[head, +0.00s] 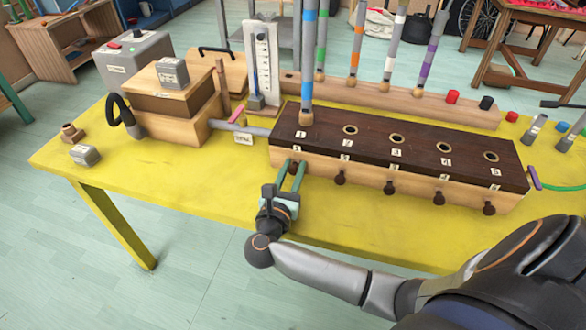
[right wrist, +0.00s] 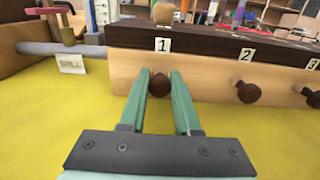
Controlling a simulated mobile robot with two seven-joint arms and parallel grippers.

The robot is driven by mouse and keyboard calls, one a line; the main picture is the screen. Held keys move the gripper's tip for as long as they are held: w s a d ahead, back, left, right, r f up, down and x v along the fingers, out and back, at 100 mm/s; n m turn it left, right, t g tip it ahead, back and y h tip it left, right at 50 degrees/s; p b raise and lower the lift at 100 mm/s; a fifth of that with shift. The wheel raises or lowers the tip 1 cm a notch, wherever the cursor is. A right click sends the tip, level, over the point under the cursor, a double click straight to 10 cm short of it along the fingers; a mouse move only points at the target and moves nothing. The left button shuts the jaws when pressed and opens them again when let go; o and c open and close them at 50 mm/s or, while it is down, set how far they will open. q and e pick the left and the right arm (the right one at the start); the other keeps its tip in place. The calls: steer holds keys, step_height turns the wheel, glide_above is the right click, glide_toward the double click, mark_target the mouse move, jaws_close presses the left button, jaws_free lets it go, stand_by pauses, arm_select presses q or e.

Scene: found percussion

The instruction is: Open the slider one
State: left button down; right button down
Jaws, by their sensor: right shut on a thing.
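A long wooden box with a dark top (head: 375,141) stands on the yellow table. Its dark top has round holes numbered 1 to 5, and a row of dark round slider knobs sticks out of its pale front. My right gripper (head: 292,168) reaches the front of the box at the left end. Its green fingers (right wrist: 160,74) are shut on the slider one knob (right wrist: 160,86), below the label 1 (right wrist: 162,45). The knob shows between the fingers in the right wrist view. A blue-banded tube (head: 308,60) stands upright at hole 1. My left gripper is not in view.
The slider two knob (right wrist: 247,92) is close on the right. A grey pipe (head: 240,128) with a SPILL tag (head: 243,138) runs to the box's left end. The yellow table (head: 215,185) is bare in front of the box. More banded tubes stand in a rack behind.

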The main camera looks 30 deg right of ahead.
steer(key=shift+s+a+f+b, duration=0.2)
steer(key=shift+s+a+b, duration=0.25)
steer(key=shift+a+b, duration=0.3)
steer(key=shift+s+a, duration=0.25)
steer(key=shift+s+a+r+b, duration=0.15)
steer(key=shift+s+r+b, duration=0.05)
steer(key=shift+b, duration=0.15)
steer(key=c, duration=0.6)
jaws_free()
steer(key=shift+c, duration=0.2)
